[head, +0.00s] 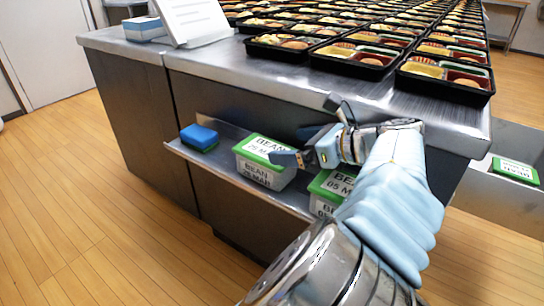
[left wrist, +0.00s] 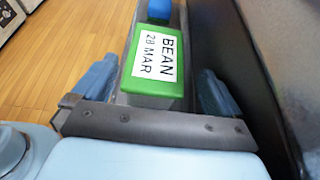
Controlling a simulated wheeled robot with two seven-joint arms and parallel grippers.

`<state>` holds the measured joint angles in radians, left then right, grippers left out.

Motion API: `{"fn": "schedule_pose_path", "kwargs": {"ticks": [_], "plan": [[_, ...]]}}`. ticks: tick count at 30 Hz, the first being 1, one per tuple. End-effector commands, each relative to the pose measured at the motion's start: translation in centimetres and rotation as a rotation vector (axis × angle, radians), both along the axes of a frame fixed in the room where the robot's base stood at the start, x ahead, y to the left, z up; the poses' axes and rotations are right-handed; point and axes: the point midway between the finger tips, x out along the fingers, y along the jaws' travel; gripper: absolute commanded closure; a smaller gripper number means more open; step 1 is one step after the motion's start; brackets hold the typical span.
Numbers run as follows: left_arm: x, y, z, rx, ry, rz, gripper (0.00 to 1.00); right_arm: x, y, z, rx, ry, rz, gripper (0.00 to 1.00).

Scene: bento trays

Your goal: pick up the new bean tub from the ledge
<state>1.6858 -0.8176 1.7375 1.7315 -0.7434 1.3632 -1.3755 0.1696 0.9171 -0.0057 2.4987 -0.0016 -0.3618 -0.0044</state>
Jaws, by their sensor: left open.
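A white bean tub with a green lid, labelled BEAN 28 MAR, stands on the ledge (head: 226,130); its lid (head: 262,143) also shows in the left wrist view (left wrist: 130,62). A second green-lidded tub (head: 330,183), labelled BEAN 05 MAR, stands to its right, partly hidden by my left arm. My left gripper (head: 288,146) is open at the right side of the 28 MAR tub. In the wrist view the lid lies ahead between the spread fingers, which do not grip it. My right gripper is not in view.
A blue sponge-like block (head: 199,137) lies at the ledge's left end. The metal counter (head: 225,62) above holds many bento trays (head: 446,84), a sign (head: 192,18) and a blue-and-white box (head: 144,28). Another green-lidded tub (head: 515,170) sits at the far right. The floor left is clear.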

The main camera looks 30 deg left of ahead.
Motion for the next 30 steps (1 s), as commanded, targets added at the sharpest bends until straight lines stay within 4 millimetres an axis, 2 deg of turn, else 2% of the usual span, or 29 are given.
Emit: {"fn": "schedule_pose_path", "kwargs": {"ticks": [5, 12, 20, 27, 29, 30], "plan": [[0.0, 1.5, -1.1, -0.002, 0.001, 0.001, 0.00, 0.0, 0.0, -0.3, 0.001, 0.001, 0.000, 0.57], [0.1, 4.8, -2.9, -0.003, 0.001, 0.001, 0.00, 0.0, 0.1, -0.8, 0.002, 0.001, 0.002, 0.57], [0.2, 5.2, -3.0, -0.001, -0.001, -0.002, 0.02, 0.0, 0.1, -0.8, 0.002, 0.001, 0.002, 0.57], [0.2, 5.1, -3.0, -0.001, 0.000, -0.001, 0.38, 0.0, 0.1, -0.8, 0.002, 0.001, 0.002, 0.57], [0.2, 5.1, -3.0, -0.001, 0.000, -0.001, 0.47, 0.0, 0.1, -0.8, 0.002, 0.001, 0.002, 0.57], [0.2, 5.1, -2.9, 0.000, -0.002, -0.001, 0.49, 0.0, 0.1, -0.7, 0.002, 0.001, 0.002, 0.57]]}}
